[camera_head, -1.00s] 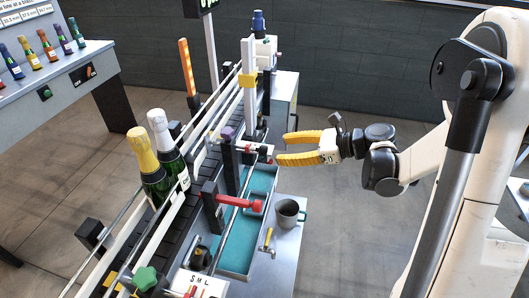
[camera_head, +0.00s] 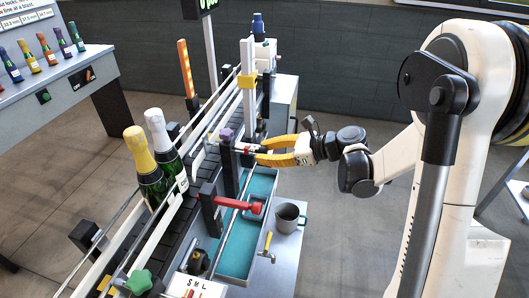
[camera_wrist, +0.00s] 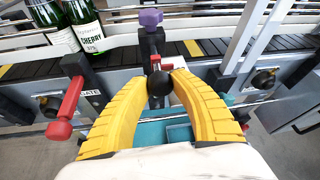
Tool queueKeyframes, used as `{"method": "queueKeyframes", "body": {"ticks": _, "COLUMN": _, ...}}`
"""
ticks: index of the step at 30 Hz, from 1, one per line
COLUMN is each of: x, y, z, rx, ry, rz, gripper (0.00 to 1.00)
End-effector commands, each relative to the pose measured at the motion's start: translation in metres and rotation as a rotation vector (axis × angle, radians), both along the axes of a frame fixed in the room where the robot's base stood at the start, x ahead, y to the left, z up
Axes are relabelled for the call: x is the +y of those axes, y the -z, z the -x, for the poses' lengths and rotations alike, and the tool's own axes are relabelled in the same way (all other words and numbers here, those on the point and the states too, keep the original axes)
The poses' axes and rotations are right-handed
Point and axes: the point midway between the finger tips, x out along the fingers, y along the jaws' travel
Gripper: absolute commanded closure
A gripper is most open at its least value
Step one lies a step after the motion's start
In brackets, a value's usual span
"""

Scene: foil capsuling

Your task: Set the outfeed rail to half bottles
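A long conveyor (camera_head: 128,248) has metal guide rails (camera_head: 118,216) along it; no label I can read says which is the outfeed rail. A black post with a purple knob (camera_head: 226,134) stands at its right side, and the knob also shows in the wrist view (camera_wrist: 151,18). A red-marked rod with a black ball handle (camera_wrist: 160,84) sticks out from this post toward me. My gripper (camera_head: 264,150) is open, its yellow fingers on either side of the ball handle; whether they touch it is unclear. A scale marked S M L (camera_head: 194,281) sits at the near end.
Two bottles, one gold-topped (camera_head: 148,170) and one white-topped (camera_head: 164,148), stand on the conveyor. A red handle (camera_head: 238,204) on a black post, labelled GATE in the wrist view, is near my gripper. A teal tray (camera_head: 241,247), a grey mug (camera_head: 288,217) and a green knob (camera_head: 138,281) are nearby.

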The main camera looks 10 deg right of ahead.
Motion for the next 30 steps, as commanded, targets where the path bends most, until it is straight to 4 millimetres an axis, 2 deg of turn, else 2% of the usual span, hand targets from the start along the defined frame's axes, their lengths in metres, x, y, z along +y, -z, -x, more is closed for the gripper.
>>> {"method": "queueKeyframes", "body": {"ticks": 5, "x": -0.001, "y": 0.000, "z": 0.000, "rx": 0.000, "ry": 0.001, "rz": 0.001, "gripper": 1.00}}
{"method": "queueKeyframes", "body": {"ticks": 9, "x": -0.012, "y": 0.001, "z": 0.005, "rx": 0.000, "ry": 0.002, "rz": 0.001, "gripper": 1.00}}
{"method": "queueKeyframes", "body": {"ticks": 15, "x": -0.011, "y": 0.000, "z": 0.006, "rx": 0.000, "ry": 0.000, "rz": 0.002, "gripper": 1.00}}
{"method": "queueKeyframes", "body": {"ticks": 16, "x": -0.011, "y": 0.000, "z": 0.006, "rx": 0.000, "ry": 0.000, "rz": 0.002, "gripper": 0.70}}
{"method": "queueKeyframes", "body": {"ticks": 18, "x": -0.011, "y": 0.000, "z": 0.006, "rx": 0.000, "ry": 0.000, "rz": 0.002, "gripper": 0.49}}
{"method": "queueKeyframes", "body": {"ticks": 30, "x": -0.016, "y": -0.002, "z": 0.009, "rx": 0.000, "ry": 0.002, "rz": 0.001, "gripper": 0.48}}
